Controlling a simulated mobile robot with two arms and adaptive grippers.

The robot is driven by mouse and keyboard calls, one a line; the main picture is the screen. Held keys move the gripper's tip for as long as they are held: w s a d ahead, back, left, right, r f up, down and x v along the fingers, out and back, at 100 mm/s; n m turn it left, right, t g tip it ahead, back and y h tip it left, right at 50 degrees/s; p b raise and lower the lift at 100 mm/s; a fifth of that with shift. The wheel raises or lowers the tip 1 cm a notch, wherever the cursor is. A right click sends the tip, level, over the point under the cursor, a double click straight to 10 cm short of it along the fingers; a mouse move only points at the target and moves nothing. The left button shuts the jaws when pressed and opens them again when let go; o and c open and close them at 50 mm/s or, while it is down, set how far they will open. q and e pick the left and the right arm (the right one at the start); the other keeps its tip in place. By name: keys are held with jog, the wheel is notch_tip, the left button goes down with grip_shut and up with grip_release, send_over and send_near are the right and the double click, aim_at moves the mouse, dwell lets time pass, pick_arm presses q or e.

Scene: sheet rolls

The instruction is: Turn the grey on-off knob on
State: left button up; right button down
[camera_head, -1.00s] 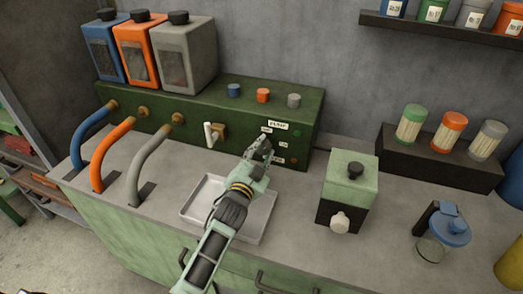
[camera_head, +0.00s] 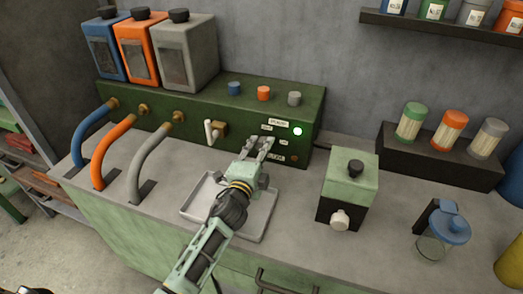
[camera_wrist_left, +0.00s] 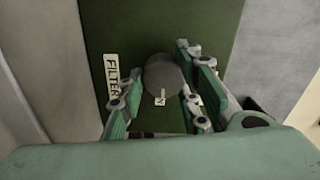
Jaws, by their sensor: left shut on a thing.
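The green machine (camera_head: 215,108) stands against the wall, with labels and a small lamp (camera_head: 297,131) on its front panel. My left gripper (camera_head: 259,146) is at this panel, below and left of the lamp. In the left wrist view, the round grey knob (camera_wrist_left: 162,72) sits between the two fingers of my left gripper (camera_wrist_left: 160,88), which is shut on it. In the head view the gripper hides the knob.
A pale tray (camera_head: 256,222) lies under my left arm. A brass tap with a white handle (camera_head: 213,131) is left of the gripper. A green and black box (camera_head: 350,183) and a blue-lidded jar (camera_head: 441,230) stand to the right. Bare counter lies between the tray and box.

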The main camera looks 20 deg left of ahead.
pick_arm(q)
jog(key=shift+s+d+f+m, duration=0.1)
jog(key=shift+s+f+m, duration=0.05)
jog(key=shift+f+m, duration=0.3)
jog(key=o, duration=1)
jog(key=shift+o, duration=0.3)
jog(key=shift+r, duration=0.1)
jog(key=shift+r, duration=0.1)
pick_arm(e)
jog(key=shift+d, duration=0.15)
pick_arm(q)
jog(key=s, duration=1.2)
jog(key=shift+a, duration=0.25)
